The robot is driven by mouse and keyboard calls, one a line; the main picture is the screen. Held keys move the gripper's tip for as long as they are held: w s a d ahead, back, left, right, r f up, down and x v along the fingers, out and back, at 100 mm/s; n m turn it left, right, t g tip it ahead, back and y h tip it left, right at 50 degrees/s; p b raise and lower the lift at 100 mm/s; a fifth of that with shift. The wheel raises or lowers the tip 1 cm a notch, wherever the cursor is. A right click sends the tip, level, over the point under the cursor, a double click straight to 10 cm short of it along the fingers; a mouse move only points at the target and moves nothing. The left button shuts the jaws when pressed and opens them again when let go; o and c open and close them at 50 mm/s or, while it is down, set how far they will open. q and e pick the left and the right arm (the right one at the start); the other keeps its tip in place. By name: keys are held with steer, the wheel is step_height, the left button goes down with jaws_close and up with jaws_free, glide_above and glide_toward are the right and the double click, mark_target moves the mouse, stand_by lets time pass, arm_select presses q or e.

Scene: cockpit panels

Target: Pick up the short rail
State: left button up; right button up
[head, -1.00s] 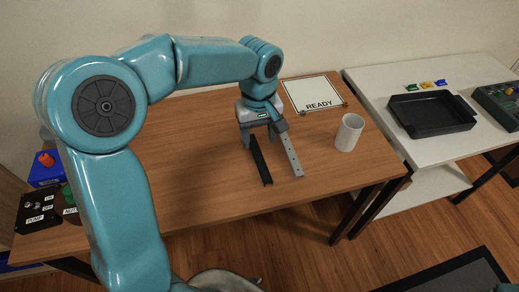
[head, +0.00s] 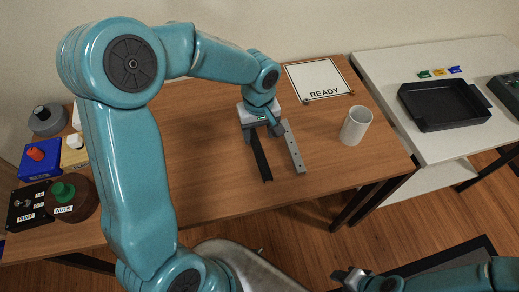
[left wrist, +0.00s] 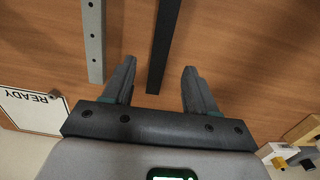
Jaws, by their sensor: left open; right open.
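Two narrow rails lie side by side on the brown table. One is black (head: 261,160) and the other is grey with holes (head: 294,150); I cannot tell for sure which is the short rail. My left gripper (head: 262,133) is open over the far end of the black rail, partly hiding it. In the left wrist view the black rail (left wrist: 164,40) lies between the open fingers (left wrist: 159,68), apart from both. The grey rail (left wrist: 94,40) is outside the fingers there. My right gripper (head: 348,276) is at the lower right, away from the rails, open and empty.
A white cup (head: 355,126) stands right of the rails. A READY board (head: 318,78) lies behind them. A black tray (head: 443,105) is on the white table at right. A pump box (head: 29,205) and several containers stand at left. The table in front of the rails is clear.

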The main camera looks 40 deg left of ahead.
mark_target(258, 149)
arm_select(q)
steer(key=shift+s+f, duration=0.2)
steer(key=shift+f, duration=0.65)
step_height(258, 149, down, 5)
steer(key=shift+w+f+p, duration=0.1)
steer(key=shift+f+p, duration=0.1)
steer(key=shift+p, duration=0.2)
steer(key=shift+c, duration=0.3)
jaws_close()
